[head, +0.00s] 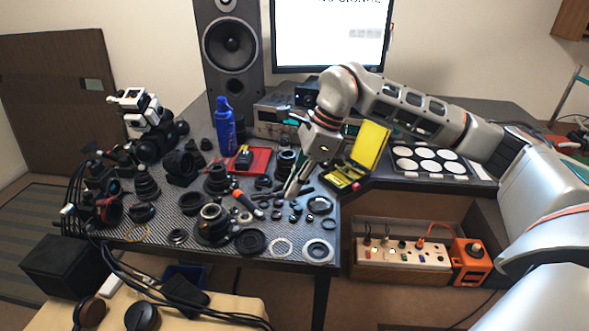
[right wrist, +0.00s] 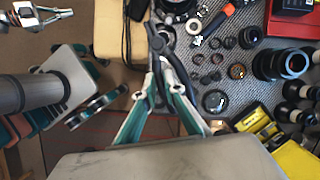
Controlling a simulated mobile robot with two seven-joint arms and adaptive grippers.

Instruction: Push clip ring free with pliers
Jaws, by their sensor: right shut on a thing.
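My right gripper (head: 293,190) points down over the right part of the bench, near the small loose parts. In the right wrist view its teal-and-grey fingers (right wrist: 163,92) are shut on a dark slim tool, seemingly the pliers (right wrist: 160,45), whose far end points up the picture. A dark lens body (head: 212,222) stands upright at the bench's front, left of the gripper and apart from it. I cannot make out the clip ring for certain. A pale mechanical part, probably my left gripper (right wrist: 50,15), shows small at the wrist view's upper left; its jaws are unclear.
Pale rings (head: 318,250) lie at the front edge. Camera parts crowd the left. A speaker (head: 230,45) and monitor (head: 330,35) stand behind.

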